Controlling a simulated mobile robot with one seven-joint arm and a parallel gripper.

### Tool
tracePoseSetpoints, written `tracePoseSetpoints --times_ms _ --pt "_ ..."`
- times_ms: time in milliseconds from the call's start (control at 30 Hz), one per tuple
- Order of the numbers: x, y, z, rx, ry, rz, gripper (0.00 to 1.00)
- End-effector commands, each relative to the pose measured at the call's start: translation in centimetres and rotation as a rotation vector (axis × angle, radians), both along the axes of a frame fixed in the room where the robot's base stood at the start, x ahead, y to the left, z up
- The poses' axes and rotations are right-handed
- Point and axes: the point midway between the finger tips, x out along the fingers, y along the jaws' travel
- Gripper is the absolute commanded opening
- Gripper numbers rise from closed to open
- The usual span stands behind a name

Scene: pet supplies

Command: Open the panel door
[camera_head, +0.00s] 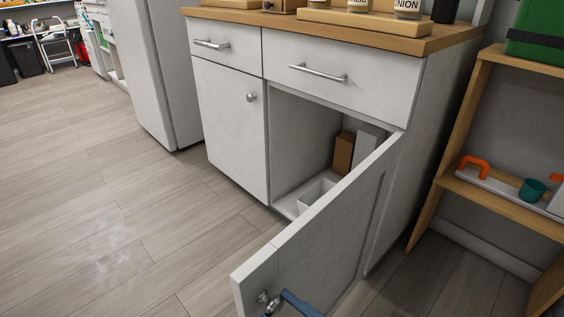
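The panel door (320,238) is a light grey cabinet door. It stands swung wide open towards the camera, hinged at the right side of the lower cabinet opening. Its round metal knob (263,296) shows near the bottom of the picture, at the door's free edge. A blue part of my gripper (292,303) is close beside the knob, at the bottom edge. Most of my gripper is cut off, so I cannot tell whether it is open or shut, or whether it touches the knob.
The cabinet interior shows a white bin (316,194) and a brown box (344,152). The left cabinet door (228,125) and both drawers are shut. A wooden shelf (505,206) stands close on the right. The floor (100,210) on the left is clear.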

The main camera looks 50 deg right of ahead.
Motion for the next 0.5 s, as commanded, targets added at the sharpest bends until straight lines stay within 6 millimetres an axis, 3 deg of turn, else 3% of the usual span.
tracePoseSetpoints --times_ms 200,233,367,500 --pt "0.02 0.09 -0.02 0.001 0.002 0.003 0.0" --pt "0.03 0.09 -0.02 0.001 0.002 0.003 0.45" --pt "0.03 0.06 -0.03 0.001 0.001 0.002 0.69" --pt "0.01 0.03 -0.03 0.001 0.001 0.001 0.72"
